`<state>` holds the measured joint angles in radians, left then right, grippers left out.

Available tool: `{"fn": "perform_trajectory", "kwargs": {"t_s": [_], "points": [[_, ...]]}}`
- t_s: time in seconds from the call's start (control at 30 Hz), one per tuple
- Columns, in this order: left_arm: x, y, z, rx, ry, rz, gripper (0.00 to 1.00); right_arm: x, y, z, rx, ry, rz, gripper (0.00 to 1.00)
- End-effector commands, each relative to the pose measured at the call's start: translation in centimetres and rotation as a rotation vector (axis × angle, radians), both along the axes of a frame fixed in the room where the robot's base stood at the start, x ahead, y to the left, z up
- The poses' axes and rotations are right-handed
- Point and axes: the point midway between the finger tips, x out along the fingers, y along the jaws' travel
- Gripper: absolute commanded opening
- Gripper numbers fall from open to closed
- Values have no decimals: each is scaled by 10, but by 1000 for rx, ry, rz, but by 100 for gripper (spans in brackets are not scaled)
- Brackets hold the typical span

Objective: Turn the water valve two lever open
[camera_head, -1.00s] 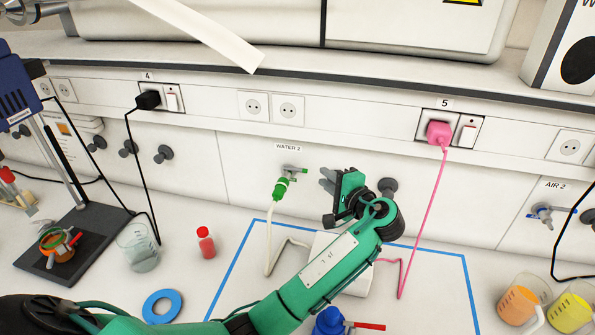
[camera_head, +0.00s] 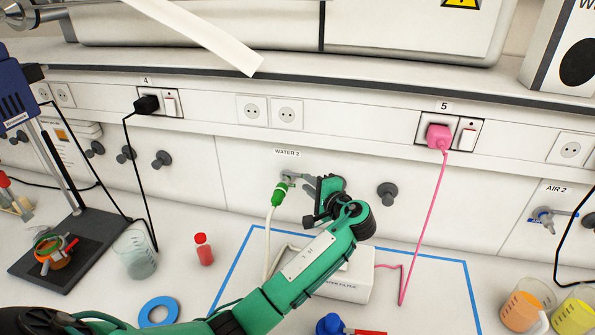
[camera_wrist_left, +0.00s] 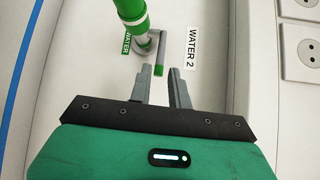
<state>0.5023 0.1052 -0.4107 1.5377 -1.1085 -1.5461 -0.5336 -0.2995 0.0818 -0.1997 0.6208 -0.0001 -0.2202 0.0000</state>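The water valve two (camera_head: 287,178) is on the white wall panel under the label "WATER 2", with a green hose fitting (camera_head: 279,194) below it. In the left wrist view its grey lever with a green tip (camera_wrist_left: 160,55) points toward my left gripper (camera_wrist_left: 160,86). The fingers are apart with nothing between them, and the green tip is just in front of the gap, near the fingertips. In the head view the left gripper (camera_head: 311,184) is close to the right of the valve. I cannot tell whether a finger touches the lever. My right gripper is not in view.
A pale hose (camera_head: 268,243) runs down from the fitting to a white box (camera_head: 350,280) inside a blue taped outline. A pink cable (camera_head: 425,225) hangs to the right. A grey knob (camera_head: 387,194) is on the panel right of my gripper.

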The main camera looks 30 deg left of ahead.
Motion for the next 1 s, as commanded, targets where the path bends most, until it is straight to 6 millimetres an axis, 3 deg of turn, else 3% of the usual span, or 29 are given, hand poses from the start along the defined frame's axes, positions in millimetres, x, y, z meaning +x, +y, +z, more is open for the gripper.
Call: {"fn": "perform_trajectory", "kwargs": {"t_s": [0.2,0.4,0.77,0.87,1.0], "points": [[20,37,-2,2,1,2,19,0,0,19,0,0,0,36],[31,54,-7,0,-1,1,19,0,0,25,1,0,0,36],[33,58,-9,0,-1,0,19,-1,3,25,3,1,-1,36],[33,57,-9,0,-1,0,0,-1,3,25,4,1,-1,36],[33,57,-9,0,-1,0,0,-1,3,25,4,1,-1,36]]}}
